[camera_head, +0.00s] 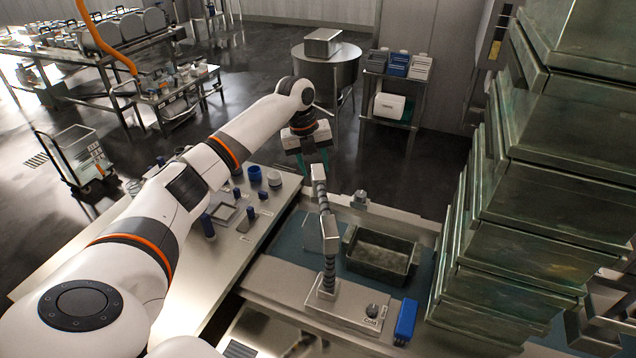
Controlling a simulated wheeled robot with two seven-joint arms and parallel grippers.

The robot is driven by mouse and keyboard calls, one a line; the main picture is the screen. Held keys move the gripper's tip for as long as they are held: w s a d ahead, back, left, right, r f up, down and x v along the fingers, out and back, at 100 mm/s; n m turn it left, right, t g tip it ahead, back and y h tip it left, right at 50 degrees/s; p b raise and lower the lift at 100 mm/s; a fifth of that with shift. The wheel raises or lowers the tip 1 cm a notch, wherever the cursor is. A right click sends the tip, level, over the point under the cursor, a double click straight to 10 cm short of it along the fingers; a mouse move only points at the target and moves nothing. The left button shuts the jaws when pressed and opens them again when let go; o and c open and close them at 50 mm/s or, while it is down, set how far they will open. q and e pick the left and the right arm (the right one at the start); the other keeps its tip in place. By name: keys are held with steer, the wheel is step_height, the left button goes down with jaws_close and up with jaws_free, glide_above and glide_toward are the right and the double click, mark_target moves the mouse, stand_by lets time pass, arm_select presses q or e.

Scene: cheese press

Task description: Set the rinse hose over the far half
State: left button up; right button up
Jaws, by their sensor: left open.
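The rinse hose (330,230) is a grey, segmented neck with a blocky middle piece and a blocky head. It rises from a metal deck (300,288) at the near side of the sink, its head pointing away from me. The sink (302,240) has a teal floor, and a dark metal bin (380,256) stands in its right part. My left gripper (312,166) is beyond the hose's head, its green fingers pointing down and apart. The hose head overlaps the fingers in the picture; I cannot tell whether they touch. My right gripper is not in view.
A tall stack of greenish metal bins (540,190) stands close on the right. A knob (372,311) and a blue block (405,321) are on the near deck. The left counter (222,262) holds blue cups and small parts. Open floor lies beyond.

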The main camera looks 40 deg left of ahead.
arm_select(q)
steer(key=shift+s+a+r, duration=0.15)
steer(key=shift+r, duration=0.8)
steer(key=shift+s+a+r, duration=0.15)
steer(key=shift+r, duration=0.75)
steer(key=shift+f, duration=0.1)
